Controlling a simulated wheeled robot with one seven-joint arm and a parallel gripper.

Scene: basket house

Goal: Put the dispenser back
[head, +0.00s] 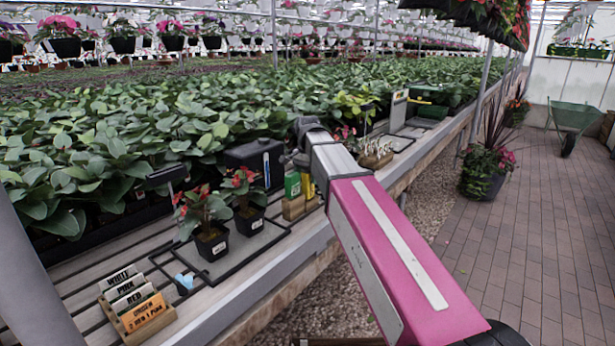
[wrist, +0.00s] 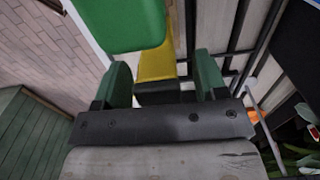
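My gripper (wrist: 163,82) points down over a wooden block (head: 293,207) on the near side of the bench. Its two green fingers stand on either side of a yellow item with a black end (wrist: 157,66), probably the dispenser. In the head view the yellow item (head: 307,185) shows beneath my gripper, partly hidden by my arm. A green box (head: 292,184) stands beside it on its left; it also shows in the wrist view (wrist: 120,22).
Two potted red-leaved plants (head: 211,246) stand on a tray left of the block. A black container (head: 256,160) is behind it. A wooden rack of labels (head: 137,309) sits at the front left. Dense green plants fill the bench behind; a brick path (head: 520,250) lies right.

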